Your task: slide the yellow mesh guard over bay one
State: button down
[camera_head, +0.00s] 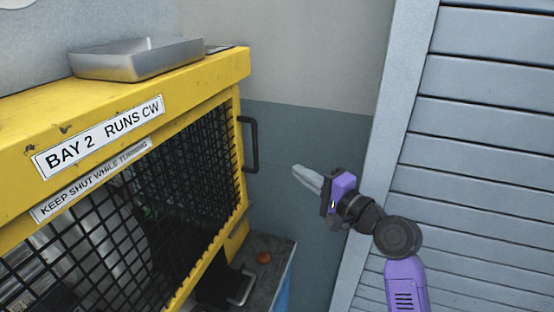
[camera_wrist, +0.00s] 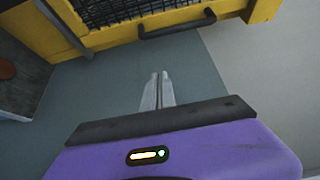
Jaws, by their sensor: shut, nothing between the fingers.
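The yellow-framed guard with black mesh (camera_head: 185,165) stands at the left in the head view, over a dark bay interior. The label on the yellow housing above it reads "BAY 2 RUNS CW" (camera_head: 98,137). A dark bar handle (camera_head: 253,146) sticks out at the guard's right end; it also shows in the wrist view (camera_wrist: 178,30). My gripper (camera_head: 297,170) is shut and empty, to the right of the handle and apart from it. In the wrist view its fingertips (camera_wrist: 159,76) point towards the handle. No bay one label shows.
A metal tray (camera_head: 135,60) sits on top of the yellow housing. A grey slatted shutter (camera_head: 485,130) stands at the right. The space around my gripper is clear.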

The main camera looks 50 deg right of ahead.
jog(key=w+d+p, duration=0.2)
jog(key=w, duration=0.8)
jog(key=shift+s+a+p, duration=0.2)
jog(key=shift+a+p, duration=0.1)
jog(key=shift+a, duration=0.75)
jog(key=shift+s+a+p, duration=0.2)
jog(key=shift+a+p, duration=0.05)
jog(key=shift+a, duration=0.8)
